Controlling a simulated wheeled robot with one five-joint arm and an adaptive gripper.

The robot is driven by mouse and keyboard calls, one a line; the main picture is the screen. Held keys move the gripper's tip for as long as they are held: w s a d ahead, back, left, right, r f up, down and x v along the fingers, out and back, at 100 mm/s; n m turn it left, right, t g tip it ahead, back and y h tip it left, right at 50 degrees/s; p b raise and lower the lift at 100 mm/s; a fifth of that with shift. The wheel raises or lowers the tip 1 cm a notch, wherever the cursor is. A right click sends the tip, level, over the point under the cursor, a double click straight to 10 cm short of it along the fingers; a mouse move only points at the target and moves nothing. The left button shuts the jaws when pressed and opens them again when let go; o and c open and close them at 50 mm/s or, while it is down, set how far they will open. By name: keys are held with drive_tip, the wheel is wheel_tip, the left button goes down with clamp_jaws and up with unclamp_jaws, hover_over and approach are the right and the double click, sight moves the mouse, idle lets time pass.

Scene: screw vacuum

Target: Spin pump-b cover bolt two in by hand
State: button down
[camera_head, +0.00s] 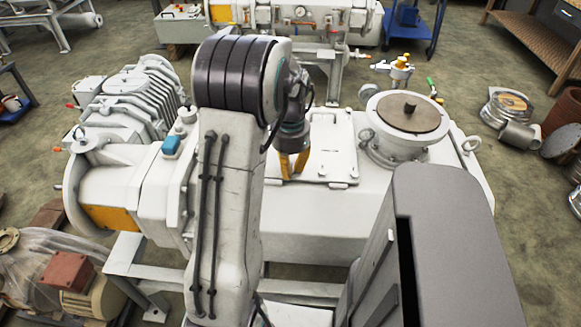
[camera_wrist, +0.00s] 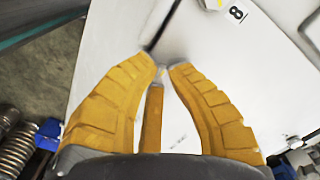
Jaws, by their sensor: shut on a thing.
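The pump (camera_head: 340,215) is a long white body across the middle of the head view. Its flat white cover plate (camera_head: 328,148) lies on top, with small bolts near its edges. My gripper (camera_head: 292,175) points down at the plate's left edge. In the wrist view, the yellow fingers of my gripper (camera_wrist: 162,67) are closed together around a small grey piece, probably the cover bolt (camera_wrist: 160,71). The fingers mostly hide it. The tips are at or just above the white surface (camera_wrist: 215,65), close to a dark seam. Whether the bolt sits in its hole cannot be told.
A round flanged port (camera_head: 400,125) with a brown disc stands right of the plate. Yellow-topped valve fittings (camera_head: 400,68) rise behind it. A ribbed motor unit (camera_head: 135,95) is at left.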

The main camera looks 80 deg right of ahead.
drive_tip(key=shift+a+f, duration=0.1)
drive_tip(key=c, duration=1.1)
unclamp_jaws()
drive_tip(key=shift+r, duration=0.2)
wheel_tip(320, 180, up, 12)
drive_tip(key=shift+f, duration=0.1)
idle(0.5)
